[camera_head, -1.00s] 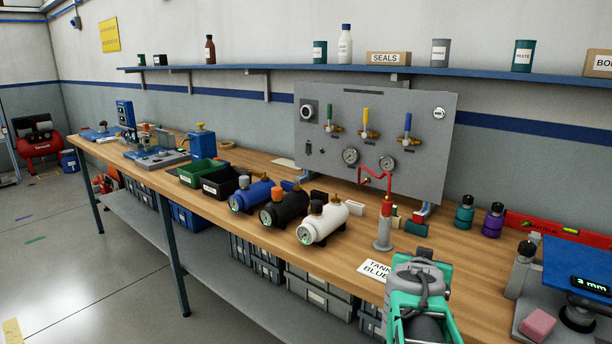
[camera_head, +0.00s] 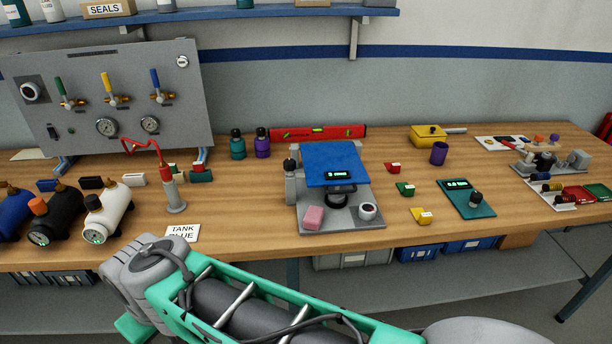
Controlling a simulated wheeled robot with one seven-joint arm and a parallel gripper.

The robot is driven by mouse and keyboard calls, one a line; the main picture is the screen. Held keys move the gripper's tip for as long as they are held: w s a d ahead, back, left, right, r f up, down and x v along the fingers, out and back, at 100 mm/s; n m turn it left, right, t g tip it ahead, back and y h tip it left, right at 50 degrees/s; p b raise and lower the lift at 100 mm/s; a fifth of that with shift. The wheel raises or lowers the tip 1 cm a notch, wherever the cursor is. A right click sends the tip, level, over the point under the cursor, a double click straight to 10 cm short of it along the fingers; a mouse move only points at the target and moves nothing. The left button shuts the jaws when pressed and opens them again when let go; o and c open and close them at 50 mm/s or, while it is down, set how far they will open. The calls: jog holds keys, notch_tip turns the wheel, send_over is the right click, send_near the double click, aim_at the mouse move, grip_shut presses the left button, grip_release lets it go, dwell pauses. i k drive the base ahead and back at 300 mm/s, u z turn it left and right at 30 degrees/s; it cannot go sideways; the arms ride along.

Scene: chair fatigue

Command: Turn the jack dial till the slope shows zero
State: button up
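The jack stands on a grey base plate (camera_head: 318,223) near the middle of the bench, with a tilted blue top plate (camera_head: 330,155). A small dark display (camera_head: 338,175) on its front edge shows green characters that look like "3 mm". A black round part (camera_head: 337,198) sits under the display. A white-rimmed round dial (camera_head: 367,211) sits at the base's front right corner. A pink block (camera_head: 313,218) lies at the front left. A grey post with a black knob (camera_head: 290,165) stands at the left. My green and grey arm crosses the foreground, apart from the jack; my gripper's fingers do not show.
A red spirit level (camera_head: 318,132) lies behind the jack. Teal (camera_head: 237,145) and purple (camera_head: 262,143) bottles stand at its back left. Small red, green and yellow blocks (camera_head: 422,215) and a teal device with a display (camera_head: 466,198) are to its right. The bench front edge is clear there.

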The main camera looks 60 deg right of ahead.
aim_at(367, 210)
jog(key=z, duration=2.4)
